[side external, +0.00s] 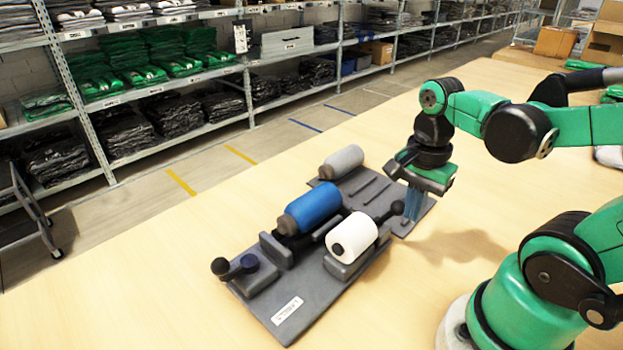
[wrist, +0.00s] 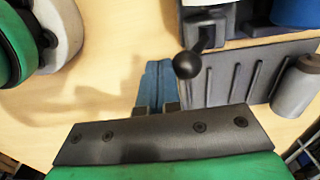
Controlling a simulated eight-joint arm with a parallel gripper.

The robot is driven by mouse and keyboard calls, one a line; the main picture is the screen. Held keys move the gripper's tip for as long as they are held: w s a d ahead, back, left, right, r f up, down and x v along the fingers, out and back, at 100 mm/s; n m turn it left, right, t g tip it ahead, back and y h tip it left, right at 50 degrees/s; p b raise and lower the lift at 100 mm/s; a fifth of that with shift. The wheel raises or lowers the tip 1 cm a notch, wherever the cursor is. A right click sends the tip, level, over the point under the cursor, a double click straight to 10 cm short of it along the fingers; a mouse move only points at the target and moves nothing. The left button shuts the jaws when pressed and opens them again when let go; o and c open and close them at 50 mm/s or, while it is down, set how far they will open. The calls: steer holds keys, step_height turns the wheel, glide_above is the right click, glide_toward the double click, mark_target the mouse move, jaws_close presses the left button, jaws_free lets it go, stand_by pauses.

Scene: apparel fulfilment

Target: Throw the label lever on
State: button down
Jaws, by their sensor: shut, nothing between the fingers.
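A dark grey machine base (side external: 318,290) lies on the wooden table, with a small white plate (side external: 287,310) whose lettering is too small to read surely. A lever with a black ball knob (side external: 397,207) is at its right side; the knob also shows in the wrist view (wrist: 186,65). A second black ball-ended lever (side external: 221,266) is at the left end. I cannot tell which is the label lever. My gripper (side external: 411,216) points down, shut and empty, just right of the right-hand knob. In the wrist view its blue fingers (wrist: 156,88) are beside the knob, with a small gap.
A blue roll (side external: 313,208), a white roll (side external: 352,236) and a grey roll (side external: 341,162) lie on the machine. The table (side external: 130,270) is clear in front and to the left. Shelves of folded garments (side external: 185,50) stand behind, beyond an aisle.

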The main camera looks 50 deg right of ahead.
steer(key=shift+w+r, duration=0.3)
steer(key=shift+w, duration=0.45)
steer(key=shift+w+r, duration=0.15)
steer(key=shift+w, duration=0.5)
